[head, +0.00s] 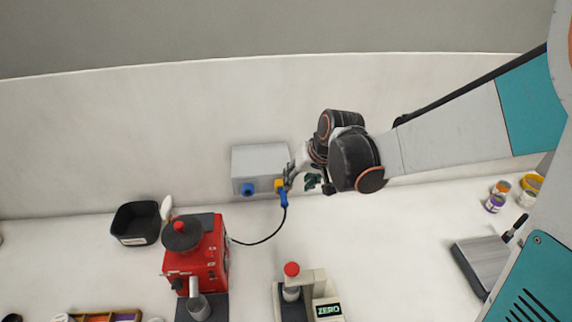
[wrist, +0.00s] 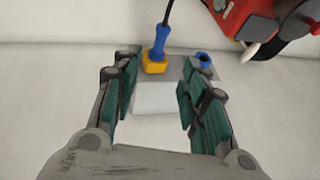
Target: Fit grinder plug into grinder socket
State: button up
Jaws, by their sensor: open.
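The grinder plug (head: 284,199) is blue, with a black cable running to the red grinder (head: 197,255). It meets the yellow socket (head: 279,185) on the front of the grey wall box (head: 260,160). In the wrist view the blue plug (wrist: 159,43) stands in line with the yellow socket (wrist: 155,65) and touches it; how deep it sits I cannot tell. A blue socket (head: 248,188) beside it is empty. My gripper (head: 300,180) is open close to the box's right side. In the wrist view its green-padded fingers (wrist: 159,72) are apart, with nothing held between them.
A black bin (head: 136,224) stands left of the grinder. A press-like device with a red knob (head: 291,269) and a ZERO display stands in front. A grey flat device (head: 482,262) and several small tins (head: 496,202) are at right. Counter below the box is mostly clear.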

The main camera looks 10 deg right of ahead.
aim_at(285, 197)
jog(key=x, duration=1.3)
jog(key=shift+c, duration=0.2)
grip_shut()
